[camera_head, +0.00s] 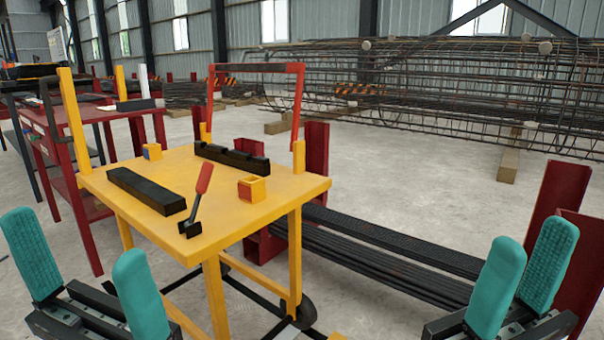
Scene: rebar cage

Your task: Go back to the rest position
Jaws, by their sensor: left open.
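My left gripper (75,238) is at the lower left, its two teal fingers wide apart with nothing between them. It is in front of the yellow cart (250,205), to the left of its front legs. My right gripper (533,238) is at the lower right, its teal fingers pointing up and apart, with nothing visible between them. It is to the right of the cart, in front of the dark rebar bundle. Both grippers appear clear of the cart and of the things on it. The lower parts of both arms are cut off by the picture edge.
A rebar bundle (390,255) lies between red posts (560,190). A red table (90,205) stands left. A rebar cage (450,85) is behind.

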